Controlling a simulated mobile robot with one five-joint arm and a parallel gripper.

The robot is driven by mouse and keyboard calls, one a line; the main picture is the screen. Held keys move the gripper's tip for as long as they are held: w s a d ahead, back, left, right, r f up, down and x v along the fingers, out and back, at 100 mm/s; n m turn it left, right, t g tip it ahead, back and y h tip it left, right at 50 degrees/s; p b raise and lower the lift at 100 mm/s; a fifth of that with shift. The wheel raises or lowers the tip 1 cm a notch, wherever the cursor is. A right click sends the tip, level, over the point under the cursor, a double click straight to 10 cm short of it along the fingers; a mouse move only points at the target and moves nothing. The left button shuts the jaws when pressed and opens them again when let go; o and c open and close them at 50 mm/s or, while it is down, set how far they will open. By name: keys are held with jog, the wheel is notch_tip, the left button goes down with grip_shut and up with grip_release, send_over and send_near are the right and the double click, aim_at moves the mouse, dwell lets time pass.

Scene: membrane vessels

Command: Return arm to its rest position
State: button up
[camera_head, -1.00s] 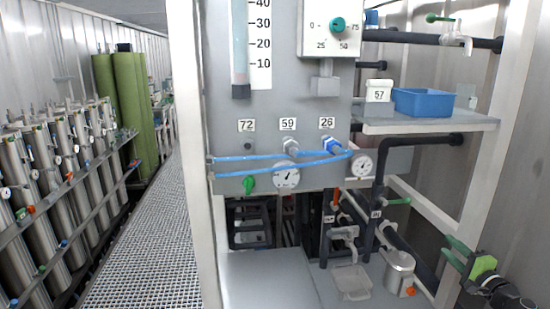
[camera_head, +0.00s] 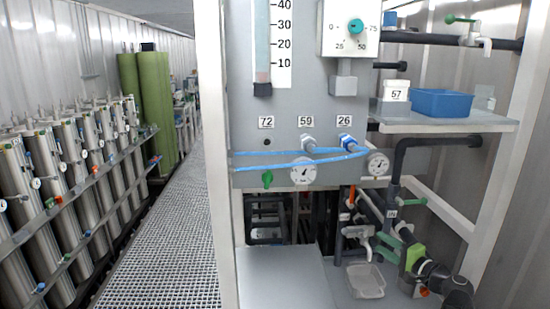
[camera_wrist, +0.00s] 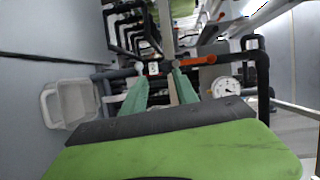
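My gripper (camera_head: 389,239) has two green fingers on a lime-green block and a black wrist. In the head view it reaches in from the lower right, in front of the piping under the panel. In the wrist view the two fingers of my gripper (camera_wrist: 160,77) stand apart. I see nothing clearly held between them. Pipes and an orange-handled valve (camera_wrist: 195,60) show beyond the fingertips.
A clear tray (camera_head: 366,281) sits on the bench (camera_head: 280,275), left of my gripper. A white frame post (camera_head: 219,170) stands at left, beside an open grated walkway (camera_head: 165,235).

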jog(key=s+a+f+n+g, duration=0.1)
jog(key=a+f+n+g, duration=0.25)
jog(key=a, duration=0.55)
jog(key=s+a+f+n+g+y, duration=0.1)
jog(key=a+f+n+g, duration=0.15)
jog(key=a+f, duration=0.4)
jog(key=s+a+f+n+g, duration=0.1)
jog(key=a+f+n+g, duration=0.2)
jog(key=a, duration=0.8)
jog(key=s+f+n+g+h, duration=0.3)
jog(key=s+f+g+h, duration=0.1)
jog(key=s+f, duration=0.25)
jog(key=s+d+f+g+h, duration=0.2)
jog(key=s+d+h, duration=0.2)
jog(key=d, duration=0.4)
